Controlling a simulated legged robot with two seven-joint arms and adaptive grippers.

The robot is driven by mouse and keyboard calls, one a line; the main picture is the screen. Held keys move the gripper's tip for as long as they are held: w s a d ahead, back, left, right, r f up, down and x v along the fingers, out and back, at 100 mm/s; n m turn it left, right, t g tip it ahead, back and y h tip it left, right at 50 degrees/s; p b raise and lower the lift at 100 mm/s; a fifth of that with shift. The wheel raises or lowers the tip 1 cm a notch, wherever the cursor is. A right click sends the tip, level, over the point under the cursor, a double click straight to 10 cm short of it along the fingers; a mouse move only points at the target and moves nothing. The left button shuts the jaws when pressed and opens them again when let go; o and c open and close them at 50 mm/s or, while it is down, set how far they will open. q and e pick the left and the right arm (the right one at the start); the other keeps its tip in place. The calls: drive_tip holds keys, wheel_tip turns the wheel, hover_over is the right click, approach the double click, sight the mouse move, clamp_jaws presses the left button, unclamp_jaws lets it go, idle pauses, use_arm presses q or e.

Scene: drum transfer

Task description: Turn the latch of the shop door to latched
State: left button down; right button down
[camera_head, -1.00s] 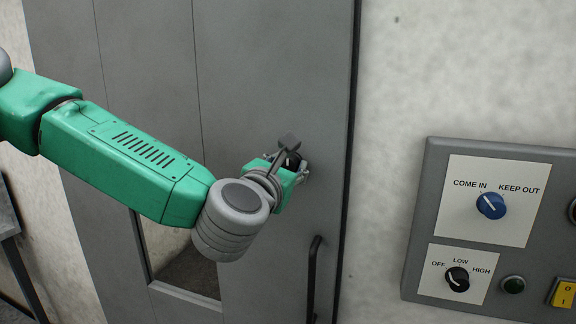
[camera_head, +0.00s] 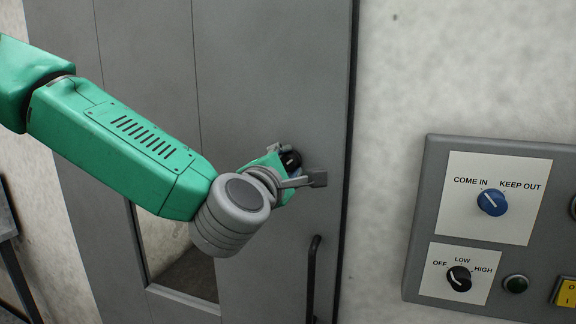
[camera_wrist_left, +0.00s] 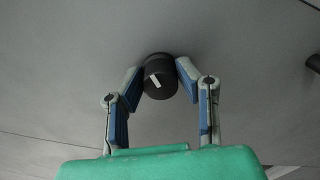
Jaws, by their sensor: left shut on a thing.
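The latch is a round black knob (camera_head: 291,157) on the grey shop door (camera_head: 270,70), near the door's right edge. In the left wrist view the knob (camera_wrist_left: 160,88) has a white mark on its face, slightly slanted. My left gripper (camera_head: 292,165) is at the knob, and its fingers partly hide it in the head view. In the left wrist view the two blue-padded fingers of the gripper (camera_wrist_left: 160,80) close on the knob from both sides. My right gripper is not in view.
A dark bar handle (camera_head: 313,275) is below the latch. The door has a window (camera_head: 180,262) low down. Right of the door, a grey control panel (camera_head: 430,215) on the wall carries a blue knob (camera_head: 491,202), a black knob (camera_head: 459,279) and a yellow switch (camera_head: 566,292).

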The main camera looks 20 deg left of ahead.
use_arm(q)
drive_tip(key=m, duration=0.3)
drive_tip(key=shift+m, duration=0.4)
drive_tip(key=m, duration=0.4)
drive_tip(key=shift+f, duration=0.15)
drive_tip(key=shift+m, duration=0.3)
